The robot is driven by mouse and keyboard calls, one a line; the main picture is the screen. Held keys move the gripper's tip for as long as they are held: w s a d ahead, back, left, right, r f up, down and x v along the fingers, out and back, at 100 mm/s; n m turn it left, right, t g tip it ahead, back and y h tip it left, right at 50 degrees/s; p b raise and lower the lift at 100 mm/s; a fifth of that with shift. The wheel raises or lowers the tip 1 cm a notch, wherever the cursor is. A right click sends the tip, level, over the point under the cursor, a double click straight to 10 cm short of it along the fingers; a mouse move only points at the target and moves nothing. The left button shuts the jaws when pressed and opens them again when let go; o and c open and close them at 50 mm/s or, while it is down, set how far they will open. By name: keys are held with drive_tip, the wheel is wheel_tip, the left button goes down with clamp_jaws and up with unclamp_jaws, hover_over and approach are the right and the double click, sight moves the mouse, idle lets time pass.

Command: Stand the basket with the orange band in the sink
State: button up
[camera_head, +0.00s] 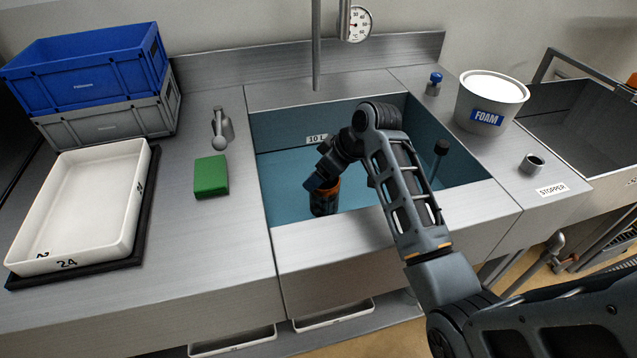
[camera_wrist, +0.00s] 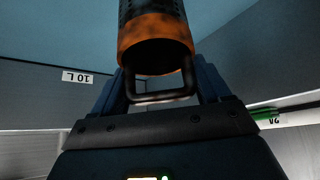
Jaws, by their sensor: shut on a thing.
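The basket with the orange band (camera_head: 325,200) is a dark, perforated cylinder inside the blue-walled sink (camera_head: 282,165). It looks about upright; whether its bottom touches the sink floor I cannot tell. In the wrist view the basket (camera_wrist: 155,40) fills the top, with its orange band and wire handle (camera_wrist: 165,97) showing. My gripper (camera_wrist: 162,85) is shut on the handle, between its two fingers. In the head view my gripper (camera_head: 322,182) is low in the sink, just above the basket, partly hidden by my wrist.
A stopper rod with a black knob (camera_head: 441,147) stands at the sink's right side. A green sponge (camera_head: 211,176), white tray (camera_head: 85,200) and stacked crates (camera_head: 90,70) are left. The sink's left part is clear.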

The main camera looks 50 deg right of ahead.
drive_tip(key=shift+w+a+f, duration=0.2)
drive_tip(key=shift+w+f, duration=0.2)
drive_tip(key=shift+f, duration=2)
drive_tip(key=o, duration=1)
drive_tip(key=shift+s+r, duration=0.15)
drive_tip(key=shift+r, duration=0.25)
drive_tip(key=v, duration=1.1)
drive_tip(key=shift+s+r, duration=0.15)
